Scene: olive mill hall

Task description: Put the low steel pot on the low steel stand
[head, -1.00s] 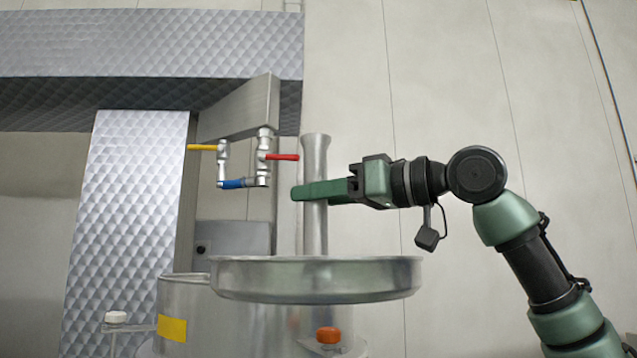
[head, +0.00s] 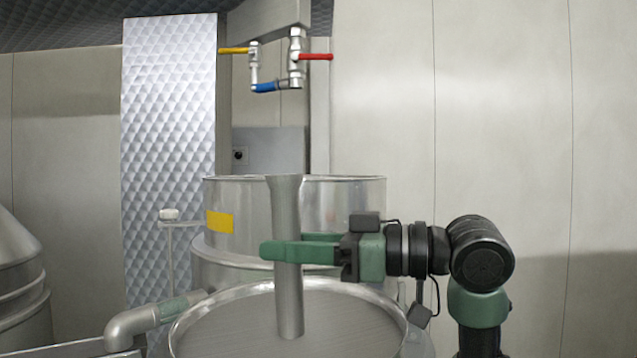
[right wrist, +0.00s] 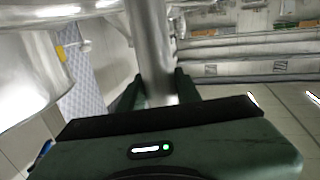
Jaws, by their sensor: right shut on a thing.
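The low steel pot is a wide, shallow, round steel dish (head: 222,335) with a flared steel post (head: 288,215) rising from its middle. My right gripper (head: 290,252) is shut around this post, above the dish; the post also shows between the fingers in the right wrist view (right wrist: 150,50). The pot looks about level, with its inside visible from above and its near edge cut off by the frame. I cannot pick out the low steel stand; what lies under the pot is hidden. My left gripper is not in view.
A large steel vessel (head: 340,205) with a yellow label stands right behind the pot. Valves with coloured handles (head: 275,70) hang above it. A bent pipe (head: 140,322) is at the left, beside a stepped steel tank (head: 15,265). The pale wall at the right is bare.

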